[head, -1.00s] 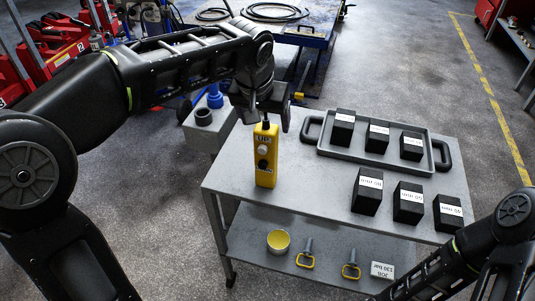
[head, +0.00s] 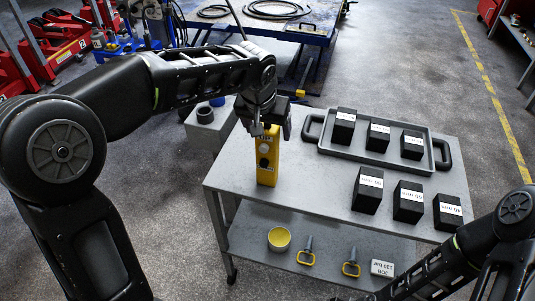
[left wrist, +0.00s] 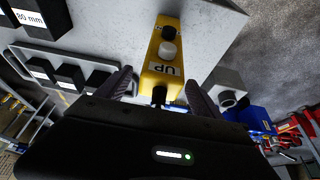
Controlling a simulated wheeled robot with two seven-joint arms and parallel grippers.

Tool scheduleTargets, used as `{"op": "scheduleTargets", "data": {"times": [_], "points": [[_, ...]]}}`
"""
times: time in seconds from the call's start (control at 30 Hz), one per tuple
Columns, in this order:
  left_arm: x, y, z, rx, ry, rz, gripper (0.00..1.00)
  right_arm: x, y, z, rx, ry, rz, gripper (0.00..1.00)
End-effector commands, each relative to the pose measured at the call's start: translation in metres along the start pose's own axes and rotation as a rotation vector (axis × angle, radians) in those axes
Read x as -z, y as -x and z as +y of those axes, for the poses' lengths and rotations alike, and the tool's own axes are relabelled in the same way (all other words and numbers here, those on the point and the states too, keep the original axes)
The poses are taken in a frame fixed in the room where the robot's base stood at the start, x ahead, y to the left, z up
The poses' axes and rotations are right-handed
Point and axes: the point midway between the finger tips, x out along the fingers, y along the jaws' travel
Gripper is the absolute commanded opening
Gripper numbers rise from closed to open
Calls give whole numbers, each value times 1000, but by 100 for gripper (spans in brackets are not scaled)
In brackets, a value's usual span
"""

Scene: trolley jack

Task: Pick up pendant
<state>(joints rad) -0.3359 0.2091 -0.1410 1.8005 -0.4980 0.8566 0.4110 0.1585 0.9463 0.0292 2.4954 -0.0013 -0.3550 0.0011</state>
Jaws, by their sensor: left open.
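The yellow pendant (head: 267,168) stands upright on the left part of the grey trolley top, with a white and a black button on its face. In the left wrist view the pendant (left wrist: 163,52) shows its "UP" label and a black cable stub at its top end. My left gripper (head: 268,124) is open, pointing down at the top of the pendant. In the left wrist view its fingers (left wrist: 160,88) are on either side of the pendant's top end; I cannot tell whether they touch it. My right arm (head: 455,255) shows at lower right, but its gripper is outside the picture.
A grey tray (head: 322,148) with several black blocks is at the trolley's back right. More labelled blocks (head: 408,203) stand in front of it. The lower shelf (head: 340,240) holds a yellow cup, two yellow-handled pins and a label plate. The trolley top's middle is clear.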

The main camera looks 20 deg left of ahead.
Motion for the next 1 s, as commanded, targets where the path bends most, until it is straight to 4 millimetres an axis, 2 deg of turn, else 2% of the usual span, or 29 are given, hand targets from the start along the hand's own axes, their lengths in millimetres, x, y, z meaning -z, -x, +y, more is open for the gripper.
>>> {"op": "scheduleTargets", "data": {"times": [0.1, 0.2, 0.8, 1.0], "points": [[0, -17, 0, 1, -1, -3, 76, 0, 4, -2, 0, 0, 0, 0], [0, -25, 0, 0, -1, -1, 76, 0, 5, -2, 0, 0, 0, 0], [0, -26, 0, -1, 0, 0, 76, 0, 5, -2, 0, 0, 0, 0], [0, -26, 0, -1, 0, 0, 61, 0, 5, -2, 0, 0, 0, 0]]}}
